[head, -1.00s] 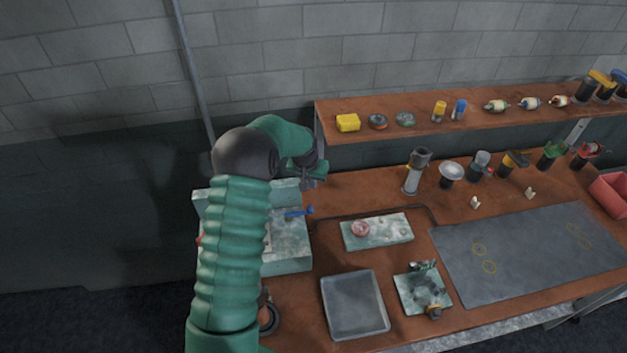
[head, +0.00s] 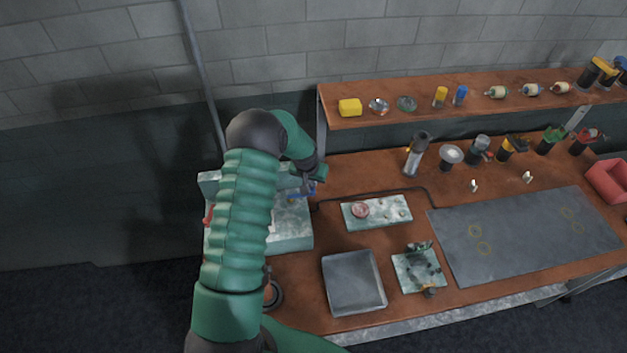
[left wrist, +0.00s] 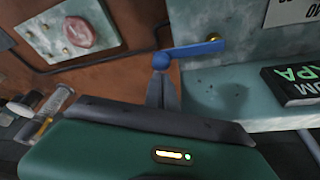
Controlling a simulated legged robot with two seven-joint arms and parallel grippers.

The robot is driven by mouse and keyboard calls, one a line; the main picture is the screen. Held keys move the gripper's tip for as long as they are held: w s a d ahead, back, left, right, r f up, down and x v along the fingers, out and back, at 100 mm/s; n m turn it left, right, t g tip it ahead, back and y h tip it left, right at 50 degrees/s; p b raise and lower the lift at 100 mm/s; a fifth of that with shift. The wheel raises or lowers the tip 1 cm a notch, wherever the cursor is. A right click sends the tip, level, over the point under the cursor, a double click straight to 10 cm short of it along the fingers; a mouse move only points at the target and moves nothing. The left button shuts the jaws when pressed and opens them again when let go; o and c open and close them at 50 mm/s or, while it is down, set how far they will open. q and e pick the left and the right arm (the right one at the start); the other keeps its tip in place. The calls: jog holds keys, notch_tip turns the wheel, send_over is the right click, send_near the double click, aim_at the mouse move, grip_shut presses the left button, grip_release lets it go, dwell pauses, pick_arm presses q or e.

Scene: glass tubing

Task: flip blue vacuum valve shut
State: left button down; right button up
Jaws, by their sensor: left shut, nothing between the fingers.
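The blue valve lever (head: 301,193) sits on the pale green, worn vacuum unit (head: 292,230) at the left end of the bench. In the left wrist view the blue lever (left wrist: 195,50) extends left from a brass fitting (left wrist: 215,40) on the unit's face. My left gripper (head: 309,188) is shut and empty, right at the lever. In the left wrist view its fingertips (left wrist: 161,72) meet the lever's free end; I cannot tell whether they press on it. My arm hides part of the unit. My right gripper is not in view.
A small plate with a pink disc (head: 360,210) lies right of the unit, with a black hose behind it. A grey tray (head: 353,283) and a small fixture plate (head: 418,270) are in front. A shelf (head: 420,107) with small items runs along the back.

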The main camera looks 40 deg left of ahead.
pick_arm(q)
jog(key=s+d+m, duration=0.1)
jog(key=d+m+h, duration=0.1)
jog(key=m, duration=0.1)
jog(key=shift+s+d+r, duration=0.15)
jog(key=shift+s+d, duration=0.1)
jog(key=shift+s, duration=0.15)
jog(key=s+m+h, duration=0.1)
jog(key=s+m, duration=0.1)
jog(key=m, duration=0.2)
jog(key=s+d+m+h+p, duration=0.1)
jog(key=s+m, duration=0.2)
jog(key=m, duration=0.1)
jog(key=s+d+m+h, duration=0.1)
jog(key=s+m, duration=0.1)
jog(key=m, duration=0.2)
jog(key=shift+s+d+g+h+p, duration=0.2)
jog(key=shift+s+g+h+p, duration=0.1)
jog(key=shift+g+p, duration=0.1)
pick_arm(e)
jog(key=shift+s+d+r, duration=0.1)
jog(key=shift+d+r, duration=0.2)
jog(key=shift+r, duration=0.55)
